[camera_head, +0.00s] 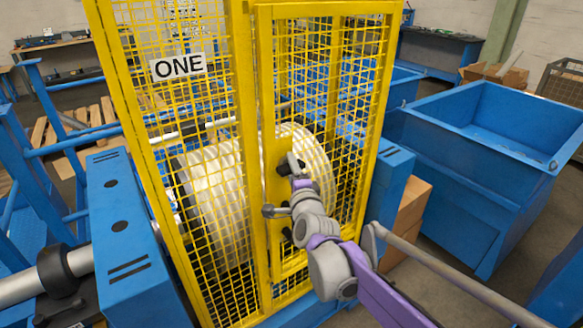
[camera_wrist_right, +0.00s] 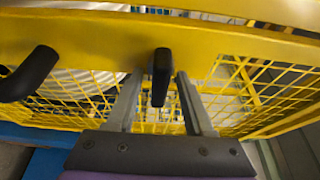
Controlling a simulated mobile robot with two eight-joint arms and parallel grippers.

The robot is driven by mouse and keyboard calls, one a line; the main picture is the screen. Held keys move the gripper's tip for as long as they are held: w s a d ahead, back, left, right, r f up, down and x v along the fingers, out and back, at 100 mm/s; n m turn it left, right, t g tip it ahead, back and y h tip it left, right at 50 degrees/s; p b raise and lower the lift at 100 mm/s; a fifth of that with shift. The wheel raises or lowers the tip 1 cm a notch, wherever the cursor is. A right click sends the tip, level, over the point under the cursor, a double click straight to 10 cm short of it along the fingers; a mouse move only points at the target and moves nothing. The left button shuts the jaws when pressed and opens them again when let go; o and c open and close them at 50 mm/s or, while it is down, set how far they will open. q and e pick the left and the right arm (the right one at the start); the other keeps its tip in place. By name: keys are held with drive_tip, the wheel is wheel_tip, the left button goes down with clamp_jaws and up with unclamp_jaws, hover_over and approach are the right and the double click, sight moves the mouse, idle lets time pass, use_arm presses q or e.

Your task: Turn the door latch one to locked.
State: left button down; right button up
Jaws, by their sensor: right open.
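The door latch one is a black lever (camera_wrist_right: 161,75) on the yellow door frame in the right wrist view. It points up and down in that picture. My right gripper (camera_wrist_right: 158,84) is open, with one finger on each side of the lever; I cannot tell whether either touches it. In the head view my right gripper (camera_head: 297,172) is at the yellow mesh door (camera_head: 330,45), right of the panel with the white ONE sign (camera_head: 178,67), and hides part of the latch area. My left gripper is not in view.
A black bent handle (camera_wrist_right: 30,73) sticks out from the door left of the latch in the right wrist view. Behind the mesh is a large pale grooved drum (camera_head: 215,200). A blue bin (camera_head: 450,140) stands at the right, with cardboard boxes (camera_head: 408,208) beside the cage.

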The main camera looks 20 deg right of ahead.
drive_tip(key=shift+w, duration=0.15)
clamp_jaws()
